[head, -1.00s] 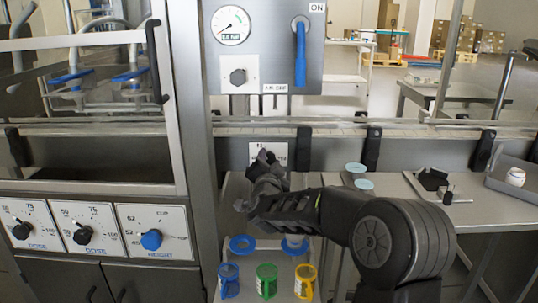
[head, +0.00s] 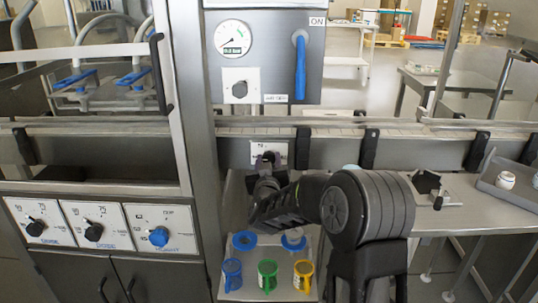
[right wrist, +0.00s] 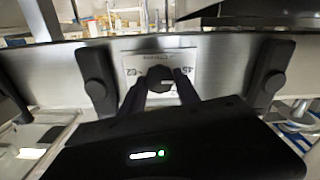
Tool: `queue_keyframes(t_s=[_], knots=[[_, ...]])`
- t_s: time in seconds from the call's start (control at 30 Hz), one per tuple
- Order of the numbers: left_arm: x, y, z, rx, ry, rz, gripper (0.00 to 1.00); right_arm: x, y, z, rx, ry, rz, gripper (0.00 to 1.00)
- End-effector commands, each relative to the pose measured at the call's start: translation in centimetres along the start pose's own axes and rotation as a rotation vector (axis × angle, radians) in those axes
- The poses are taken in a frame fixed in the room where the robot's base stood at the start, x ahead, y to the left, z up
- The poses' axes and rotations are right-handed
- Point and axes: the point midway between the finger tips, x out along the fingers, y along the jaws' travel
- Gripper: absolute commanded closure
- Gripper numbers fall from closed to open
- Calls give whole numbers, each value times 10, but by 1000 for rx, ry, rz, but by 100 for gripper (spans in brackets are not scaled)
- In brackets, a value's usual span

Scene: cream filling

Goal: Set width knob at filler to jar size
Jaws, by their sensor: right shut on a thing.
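The width knob (right wrist: 160,78) is a black knob on a white scale plate (right wrist: 185,62), on the grey front of the rail. In the head view the plate (head: 281,148) shows above my right gripper (head: 266,165), which covers much of the knob. In the right wrist view my right gripper (right wrist: 160,98) has one finger on each side of the knob and is shut on it. The plate appears upside down there, with numbers on both sides. The exact setting is too small to read. My left gripper is not in view.
Blue (head: 232,274), green (head: 267,275) and yellow (head: 303,275) cups stand on a tray below my right arm. A panel with a gauge (head: 233,39) and blue lever (head: 300,60) is above. Dose and height knobs (head: 158,237) are at left.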

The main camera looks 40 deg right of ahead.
Motion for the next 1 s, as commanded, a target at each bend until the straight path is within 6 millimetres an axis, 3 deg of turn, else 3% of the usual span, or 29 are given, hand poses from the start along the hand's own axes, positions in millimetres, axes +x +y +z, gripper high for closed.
queue_keyframes(t_s=[0.4,0.9,0.93,1.0], knots=[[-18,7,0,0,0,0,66,0,-1,1,-228,-4,-3,100],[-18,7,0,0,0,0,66,0,-1,2,-255,-4,-1,100],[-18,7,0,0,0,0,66,0,-1,2,-255,-4,-1,62],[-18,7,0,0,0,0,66,0,-1,2,-255,-4,-1,56]])
